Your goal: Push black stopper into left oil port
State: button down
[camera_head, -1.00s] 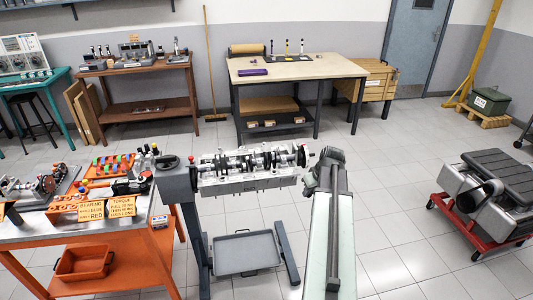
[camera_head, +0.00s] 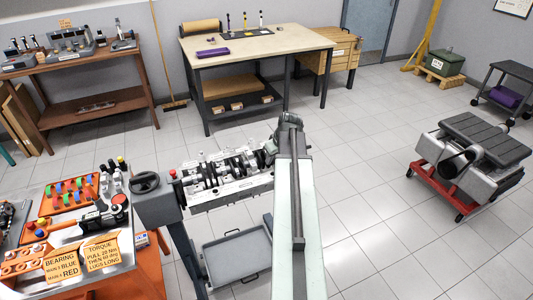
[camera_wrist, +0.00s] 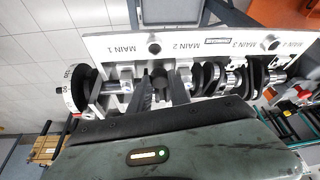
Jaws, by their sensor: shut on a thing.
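The engine block (camera_head: 232,192) with its crankshaft is on a grey stand; my arm covers its right end in the head view. In the wrist view its pale face (camera_wrist: 110,46) carries MAIN labels and two dark round oil ports, one near the middle (camera_wrist: 154,48) and one at the right (camera_wrist: 270,44). I cannot tell which is the left one. My gripper (camera_wrist: 161,88) is over the crankshaft side of the block, close to the middle port. It is shut on a small dark round piece, the black stopper (camera_wrist: 159,77), apparently short of the port.
An orange bench (camera_head: 130,276) with tools and yellow note cards stands left of the block. A grey tray (camera_head: 238,258) lies low beneath it. A red floor cradle (camera_head: 437,189) with a grey engine part is at the right. The tiled floor between is clear.

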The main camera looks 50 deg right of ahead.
jog(key=shift+r+p, duration=0.9)
jog(key=shift+p, duration=0.05)
notch_tip(320, 180, down, 6)
jog(key=b, duration=0.6)
jog(key=shift+f+b, duration=0.25)
jog(key=shift+b, duration=0.05)
jog(key=shift+s, duration=0.3)
jog(key=shift+f+b, duration=0.6)
jog(key=c, duration=1.5)
grip_release()
jog(key=shift+o, duration=0.2)
jog(key=shift+r, duration=0.1)
jog(key=shift+r+p, duration=1.45)
jog(key=shift+p, duration=0.15)
